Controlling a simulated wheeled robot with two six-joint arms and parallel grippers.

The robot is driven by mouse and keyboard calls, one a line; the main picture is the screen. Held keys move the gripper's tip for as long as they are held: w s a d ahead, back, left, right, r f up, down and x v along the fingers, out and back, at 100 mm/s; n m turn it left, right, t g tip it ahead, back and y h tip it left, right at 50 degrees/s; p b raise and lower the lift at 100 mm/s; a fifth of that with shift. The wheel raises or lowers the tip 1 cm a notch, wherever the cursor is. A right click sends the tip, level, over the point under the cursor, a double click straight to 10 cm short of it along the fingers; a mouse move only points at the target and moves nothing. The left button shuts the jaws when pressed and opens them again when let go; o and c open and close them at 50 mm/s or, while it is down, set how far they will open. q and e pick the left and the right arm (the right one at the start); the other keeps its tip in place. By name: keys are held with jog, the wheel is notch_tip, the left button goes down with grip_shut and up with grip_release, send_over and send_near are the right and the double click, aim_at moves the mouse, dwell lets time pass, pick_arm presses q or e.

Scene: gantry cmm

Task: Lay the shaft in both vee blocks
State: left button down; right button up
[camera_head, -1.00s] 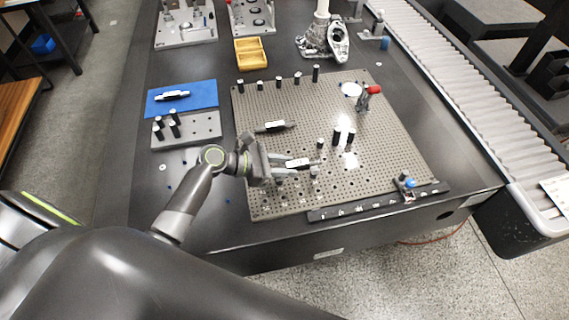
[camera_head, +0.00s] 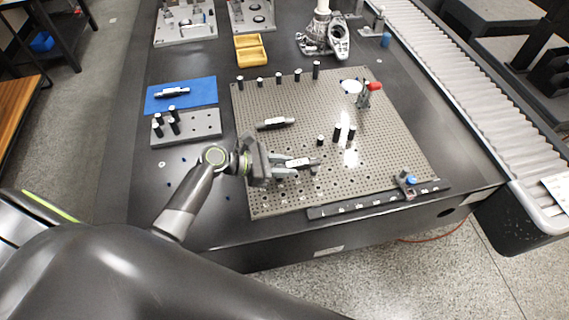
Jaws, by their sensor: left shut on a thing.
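My left gripper (camera_head: 283,164) reaches in from the left over the perforated grey plate (camera_head: 385,140), with its jaws shut on a shaft (camera_head: 300,163). The shaft has a pale middle and dark ends, and lies about level, pointing right. A small grey block (camera_head: 314,170) shows under the shaft's right end and looks like a vee block. Anything under the left end is hidden by the gripper. I cannot tell whether the shaft touches the blocks. My right gripper is not in view.
A similar dark part (camera_head: 275,123) lies on the plate behind the gripper. Black posts (camera_head: 338,134) stand to the right, and more line the back edge. A red-topped clamp (camera_head: 364,93) is at the back right. A blue mat (camera_head: 205,93) lies left.

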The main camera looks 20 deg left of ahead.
pick_arm(q)
jog(key=shift+f, duration=0.1)
jog(key=c, duration=1.1)
grip_release()
jog(key=shift+o, duration=0.4)
jog(key=shift+f, duration=0.1)
jog(key=v, duration=1.7)
jog(key=shift+s+b, duration=0.2)
jog(key=shift+b, duration=0.25)
jog(key=shift+a, duration=0.1)
